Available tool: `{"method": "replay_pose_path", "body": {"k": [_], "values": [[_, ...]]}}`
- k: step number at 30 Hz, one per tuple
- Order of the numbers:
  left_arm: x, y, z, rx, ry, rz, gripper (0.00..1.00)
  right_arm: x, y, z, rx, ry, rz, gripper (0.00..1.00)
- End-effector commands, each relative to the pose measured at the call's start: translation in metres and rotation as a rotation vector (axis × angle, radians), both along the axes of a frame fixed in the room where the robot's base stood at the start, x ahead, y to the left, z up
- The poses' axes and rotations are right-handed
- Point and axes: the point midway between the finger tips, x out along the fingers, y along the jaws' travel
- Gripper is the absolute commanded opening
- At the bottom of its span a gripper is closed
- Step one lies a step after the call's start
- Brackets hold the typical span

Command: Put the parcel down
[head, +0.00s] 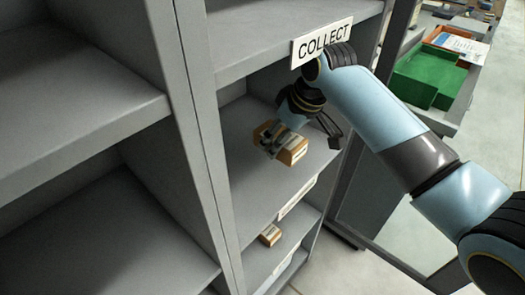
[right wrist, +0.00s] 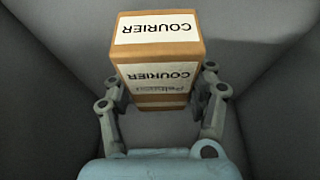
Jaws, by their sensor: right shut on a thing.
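The parcel (head: 294,153) is a small brown box with white labels. In the right wrist view the parcel (right wrist: 157,50) shows "COURIER" on two faces, upside down in the picture. My right gripper (head: 271,140) reaches into the shelf bay under the "COLLECT" sign (head: 322,43). Its fingers are shut on the parcel's two sides, as the right wrist view (right wrist: 160,92) shows. The parcel is over the grey shelf board (head: 262,188); I cannot tell whether it touches it. My left gripper is not in view.
A second small brown box (head: 270,235) sits on the lower shelf. Empty grey shelves (head: 85,100) stand at the left. A glass-like door panel (head: 375,200) stands open at the right. Behind it is a green tray (head: 428,78) on a bench. The shelf around the parcel is clear.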

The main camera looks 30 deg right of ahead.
Motion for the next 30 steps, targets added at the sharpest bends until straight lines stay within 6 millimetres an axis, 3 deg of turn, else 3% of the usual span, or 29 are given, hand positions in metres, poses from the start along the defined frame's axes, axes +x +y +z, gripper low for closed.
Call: {"method": "replay_pose_path", "body": {"k": [6,17,29,30], "values": [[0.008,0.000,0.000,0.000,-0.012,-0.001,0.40,0.027,0.020,-0.020,-0.001,-0.002,-0.001,0.16],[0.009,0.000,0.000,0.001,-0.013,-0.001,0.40,0.029,0.023,-0.060,-0.002,0.000,0.000,0.16],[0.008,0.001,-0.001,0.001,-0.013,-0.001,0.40,0.029,0.022,-0.066,-0.002,-0.001,0.000,0.16],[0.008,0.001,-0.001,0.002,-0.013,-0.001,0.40,0.029,0.022,-0.065,-0.002,0.000,0.000,0.62]]}}
